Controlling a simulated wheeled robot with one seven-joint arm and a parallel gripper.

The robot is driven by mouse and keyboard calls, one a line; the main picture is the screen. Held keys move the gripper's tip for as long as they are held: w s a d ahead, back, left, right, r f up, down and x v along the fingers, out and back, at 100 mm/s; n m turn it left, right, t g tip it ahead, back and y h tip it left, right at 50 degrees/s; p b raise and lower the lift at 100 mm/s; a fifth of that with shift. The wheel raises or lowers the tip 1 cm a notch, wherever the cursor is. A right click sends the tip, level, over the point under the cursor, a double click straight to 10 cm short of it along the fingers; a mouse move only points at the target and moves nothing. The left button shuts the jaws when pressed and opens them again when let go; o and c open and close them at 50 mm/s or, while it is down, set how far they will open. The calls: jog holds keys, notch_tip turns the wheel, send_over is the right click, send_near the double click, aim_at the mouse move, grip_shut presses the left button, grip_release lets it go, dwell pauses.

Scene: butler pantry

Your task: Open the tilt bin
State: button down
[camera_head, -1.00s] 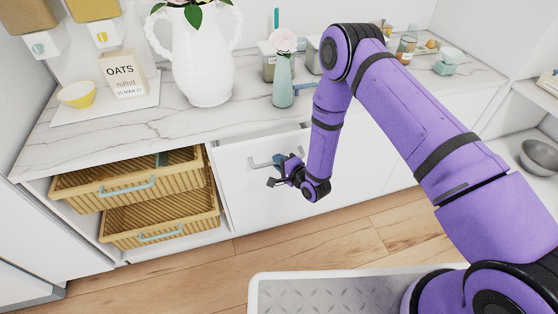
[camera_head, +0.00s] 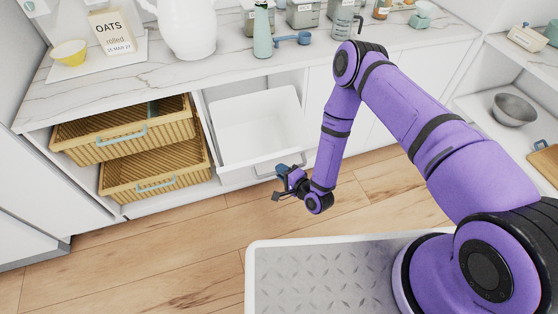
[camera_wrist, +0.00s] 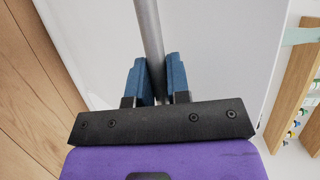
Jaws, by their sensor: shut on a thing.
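The white tilt bin (camera_head: 256,128) under the counter is tipped outward at its top, and its empty white inside shows in the head view. A grey bar handle (camera_wrist: 149,38) runs across its front. My gripper (camera_wrist: 157,82) has its blue finger pads on both sides of the handle in the wrist view. The bin's front panel (camera_wrist: 205,45) fills much of the wrist view.
Two wicker drawers (camera_head: 150,180) with light blue handles are left of the bin. Wood floor (camera_head: 190,250) lies clear in front.

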jog(key=shift+s+d+f, duration=0.15)
jog(key=shift+s+f, duration=0.15)
jog(key=c, duration=1.1)
grip_release()
jog(key=v, duration=1)
jog(key=shift+s+d, duration=0.2)
jog(key=shift+s, duration=0.05)
jog(key=shift+d, duration=0.1)
